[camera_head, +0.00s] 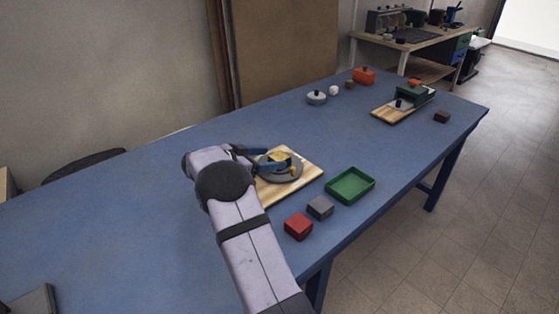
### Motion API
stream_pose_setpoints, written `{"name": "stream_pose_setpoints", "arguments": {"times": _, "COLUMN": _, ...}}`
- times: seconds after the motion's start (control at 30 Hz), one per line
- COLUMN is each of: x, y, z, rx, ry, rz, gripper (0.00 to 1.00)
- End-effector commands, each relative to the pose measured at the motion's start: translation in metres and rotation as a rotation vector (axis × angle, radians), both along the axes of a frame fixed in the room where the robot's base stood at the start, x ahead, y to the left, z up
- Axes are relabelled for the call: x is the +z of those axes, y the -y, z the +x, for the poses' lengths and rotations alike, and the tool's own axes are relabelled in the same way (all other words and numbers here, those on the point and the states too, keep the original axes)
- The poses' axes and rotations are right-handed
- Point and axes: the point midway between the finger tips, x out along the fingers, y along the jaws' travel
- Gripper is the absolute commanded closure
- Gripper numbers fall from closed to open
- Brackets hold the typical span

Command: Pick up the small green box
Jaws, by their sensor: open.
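My gripper (273,163) reaches in from the left, low over a grey round plate (290,178) on a wooden board (311,172). Its fingers are open, one on each side of a small yellow-topped block (279,157) with darker sides. The arm and fingers partly hide this block, and I cannot tell if the fingers touch it. A shallow green tray (350,185) lies to the right of the board, empty. A dark green box (411,92) sits on another wooden board (391,115) at the far right, with small items on and beside it.
A red box (298,226) and a grey box (320,208) stand near the front edge. A grey lidded pot (316,98), an orange box (364,76) and a dark brown block (441,117) stand farther back. The blue table (245,118) is clear between them.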

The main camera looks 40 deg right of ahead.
Motion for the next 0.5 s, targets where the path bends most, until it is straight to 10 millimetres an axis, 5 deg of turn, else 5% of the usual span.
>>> {"name": "stream_pose_setpoints", "arguments": {"times": 0.3, "x": -0.015, "y": 0.035, "z": -0.001, "rx": -0.002, "ry": -0.001, "rz": 0.000, "gripper": 0.34}}
{"name": "stream_pose_setpoints", "arguments": {"times": 0.5, "x": -0.019, "y": 0.041, "z": -0.001, "rx": -0.001, "ry": 0.000, "rz": 0.000, "gripper": 0.34}}
